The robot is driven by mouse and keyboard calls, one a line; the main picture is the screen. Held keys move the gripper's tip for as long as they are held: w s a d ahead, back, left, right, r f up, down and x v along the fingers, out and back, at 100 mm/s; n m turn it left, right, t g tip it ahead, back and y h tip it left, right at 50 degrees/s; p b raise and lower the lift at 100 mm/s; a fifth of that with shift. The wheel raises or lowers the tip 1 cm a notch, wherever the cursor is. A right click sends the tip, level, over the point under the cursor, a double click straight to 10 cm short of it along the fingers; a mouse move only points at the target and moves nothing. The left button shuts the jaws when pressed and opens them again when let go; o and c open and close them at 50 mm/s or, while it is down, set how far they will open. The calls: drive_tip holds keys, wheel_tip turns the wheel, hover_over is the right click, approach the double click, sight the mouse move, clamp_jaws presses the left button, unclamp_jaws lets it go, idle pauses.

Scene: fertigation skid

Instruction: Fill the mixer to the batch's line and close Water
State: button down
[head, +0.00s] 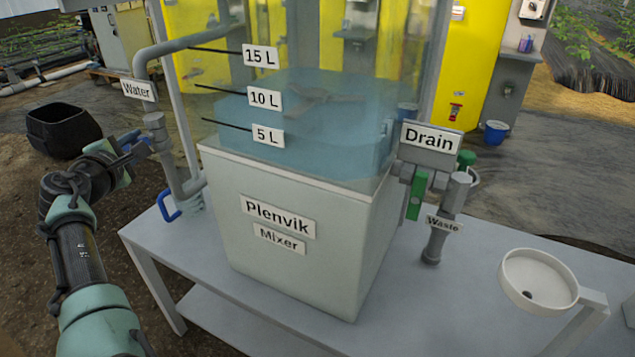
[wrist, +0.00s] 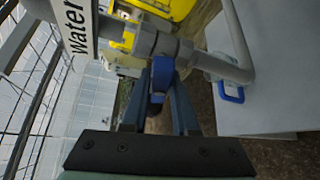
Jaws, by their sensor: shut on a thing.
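The clear mixer tank (head: 300,120) stands on a white base labelled Plenvik Mixer. Blue-tinted liquid (head: 330,145) fills its lower part. Its surface looks well above the 5 L mark (head: 268,136) and close to the 10 L mark (head: 264,98); the exact level is hard to read. The 15 L mark (head: 260,56) is clear of it. The grey Water valve (head: 155,130) is on the pipe at left, below the Water sign (head: 138,90). My gripper (head: 136,150) is shut on the valve's blue handle (wrist: 161,78), between both fingers in the wrist view.
A second blue handle (head: 168,207) hangs low on the pipe. The Drain sign (head: 430,137), a green handle (head: 416,197) and the Waste pipe (head: 435,240) are at the tank's right. A white round basin (head: 538,280) stands at the right. A black tub (head: 62,130) is at left.

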drive_tip(key=shift+f+b, duration=0.45)
drive_tip(key=shift+b, duration=0.75)
drive_tip(key=shift+m+t+b, duration=0.4)
drive_tip(key=shift+m+b, duration=0.1)
drive_tip(key=shift+b, duration=0.25)
drive_tip(key=m+t+b, duration=0.1)
drive_tip(key=m+b, duration=0.1)
drive_tip(key=b, duration=0.6)
drive_tip(key=shift+t, duration=0.3)
drive_tip(key=shift+r+m+b, duration=0.25)
drive_tip(key=shift+m+b, duration=0.05)
drive_tip(key=shift+b, duration=0.5)
drive_tip(key=shift+r, duration=0.1)
drive_tip(key=shift+r, duration=0.1)
drive_tip(key=c, duration=0.6)
unclamp_jaws()
drive_tip(key=shift+c, duration=0.2)
